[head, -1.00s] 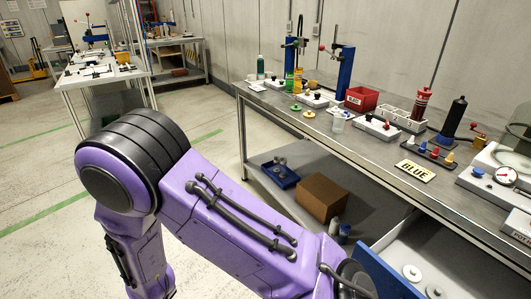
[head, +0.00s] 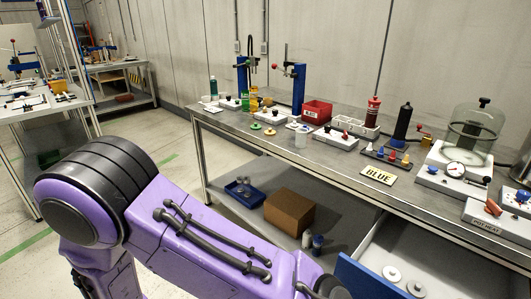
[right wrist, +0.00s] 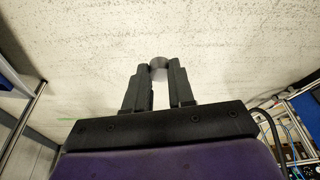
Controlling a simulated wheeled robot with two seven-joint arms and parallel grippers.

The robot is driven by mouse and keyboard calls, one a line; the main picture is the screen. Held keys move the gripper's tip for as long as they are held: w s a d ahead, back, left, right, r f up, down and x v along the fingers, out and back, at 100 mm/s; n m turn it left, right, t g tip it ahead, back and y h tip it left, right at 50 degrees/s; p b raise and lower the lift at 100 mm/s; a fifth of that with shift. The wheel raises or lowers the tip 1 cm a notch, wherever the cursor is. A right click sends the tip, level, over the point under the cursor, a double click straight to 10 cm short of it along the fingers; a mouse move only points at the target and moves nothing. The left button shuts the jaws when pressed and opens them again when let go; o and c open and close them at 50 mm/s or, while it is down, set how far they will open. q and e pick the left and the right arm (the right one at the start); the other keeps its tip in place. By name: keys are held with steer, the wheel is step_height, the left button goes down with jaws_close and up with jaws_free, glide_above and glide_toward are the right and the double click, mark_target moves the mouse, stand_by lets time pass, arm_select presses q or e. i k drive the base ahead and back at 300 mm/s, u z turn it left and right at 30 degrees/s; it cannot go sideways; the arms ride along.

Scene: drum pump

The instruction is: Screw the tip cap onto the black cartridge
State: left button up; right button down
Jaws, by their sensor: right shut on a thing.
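The black cartridge (head: 402,122) stands upright towards the right of the bench in the head view. In front of it is a dark rack (head: 373,155) with small coloured tips, including a blue one (head: 380,151), a red one (head: 392,155) and a yellow one (head: 405,160). I cannot tell which is the tip cap. In the right wrist view my right gripper (right wrist: 158,75) is shut on a small grey round thing (right wrist: 158,64) at its fingertips, above pale floor. I cannot tell what this thing is. My left gripper is not in view.
A red cartridge (head: 373,111) stands in a white holder (head: 350,122). A glass bell jar (head: 472,130) stands at right. An open drawer with a blue front (head: 365,279) juts out below. A red bin (head: 317,111) is further left.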

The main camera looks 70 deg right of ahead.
mark_target(406, 111)
steer(key=z, duration=1.15)
steer(key=i, duration=2.45)
steer(key=z, duration=3.95)
